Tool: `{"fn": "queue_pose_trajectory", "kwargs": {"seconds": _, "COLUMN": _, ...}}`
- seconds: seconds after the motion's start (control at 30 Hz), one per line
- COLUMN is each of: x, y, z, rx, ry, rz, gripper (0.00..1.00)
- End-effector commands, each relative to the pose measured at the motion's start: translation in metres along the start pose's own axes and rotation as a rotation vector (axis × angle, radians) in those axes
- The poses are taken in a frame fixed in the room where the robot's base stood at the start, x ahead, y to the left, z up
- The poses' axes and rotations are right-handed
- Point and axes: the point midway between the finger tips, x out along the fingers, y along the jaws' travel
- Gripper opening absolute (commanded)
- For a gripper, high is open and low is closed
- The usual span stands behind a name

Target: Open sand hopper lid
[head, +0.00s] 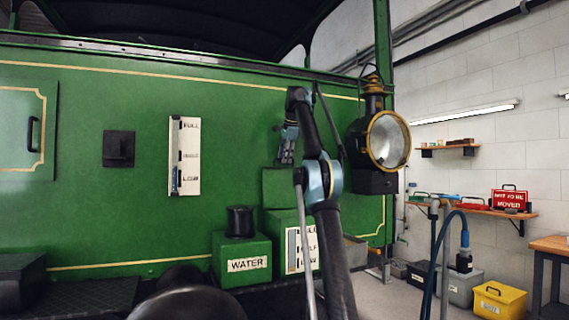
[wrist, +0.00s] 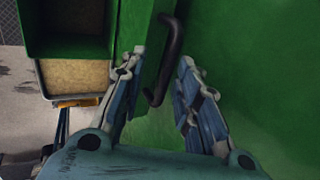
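The sand hopper (head: 285,222) is a green box with a level gauge (head: 294,250) on its front. Its lid (head: 279,188) stands up as a green panel at the back of the box. In the wrist view the open hopper (wrist: 68,47) shows a dark inside at the upper left. A black bar handle (wrist: 168,60) on a green surface, seemingly the lid, lies between my fingertips. My gripper (head: 287,150) is above the raised lid, pointing down. In the wrist view my gripper (wrist: 158,85) has its fingers apart, with gaps beside the handle; contact is unclear.
A green WATER box (head: 242,262) stands left of the hopper. A brass-rimmed lamp (head: 387,140) hangs close to the right of my arm. A metal bin of tan material (wrist: 75,78) stands beside the hopper. The green tram wall (head: 90,210) is behind.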

Motion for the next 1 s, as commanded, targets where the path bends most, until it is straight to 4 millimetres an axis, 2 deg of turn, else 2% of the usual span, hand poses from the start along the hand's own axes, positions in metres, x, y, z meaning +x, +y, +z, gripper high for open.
{"fn": "queue_pose_trajectory", "kwargs": {"seconds": 0.2, "x": -0.011, "y": 0.002, "z": 0.0, "rx": 0.001, "ry": 0.0, "rz": 0.001, "gripper": 0.3}}
{"fn": "queue_pose_trajectory", "kwargs": {"seconds": 0.57, "x": -0.016, "y": 0.014, "z": -0.001, "rx": 0.001, "ry": 0.0, "rz": 0.0, "gripper": 0.3}}
{"fn": "queue_pose_trajectory", "kwargs": {"seconds": 1.0, "x": -0.027, "y": 0.042, "z": -0.001, "rx": 0.001, "ry": 0.0, "rz": 0.0, "gripper": 0.3}}
